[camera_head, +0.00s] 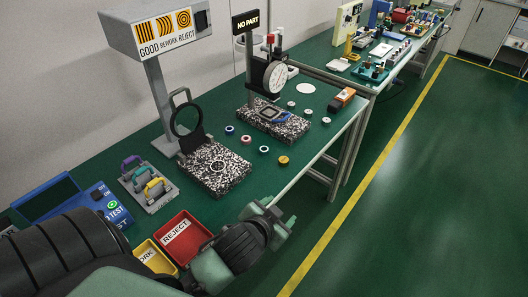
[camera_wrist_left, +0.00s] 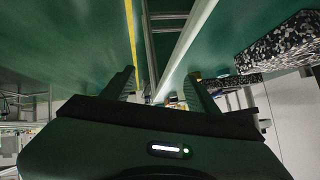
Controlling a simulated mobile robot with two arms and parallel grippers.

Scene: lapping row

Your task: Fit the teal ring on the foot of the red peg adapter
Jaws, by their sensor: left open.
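A small teal-rimmed ring (camera_head: 264,149) with a pale middle lies flat on the green bench. A small red-rimmed round piece (camera_head: 246,139) lies up and left of it; I cannot tell whether it is the red peg adapter, and its foot does not show. My left gripper (camera_head: 279,211) is beyond the bench's front edge, apart from both pieces, nearer to me. In the left wrist view its two fingers (camera_wrist_left: 160,90) stand wide apart with nothing between them. My right gripper is not in view.
A dark-blue round piece (camera_head: 229,130) and a gold one (camera_head: 284,160) lie nearby. A red REJECT bin (camera_head: 186,222) is left of my gripper. The floor (camera_head: 430,190) on the right is clear.

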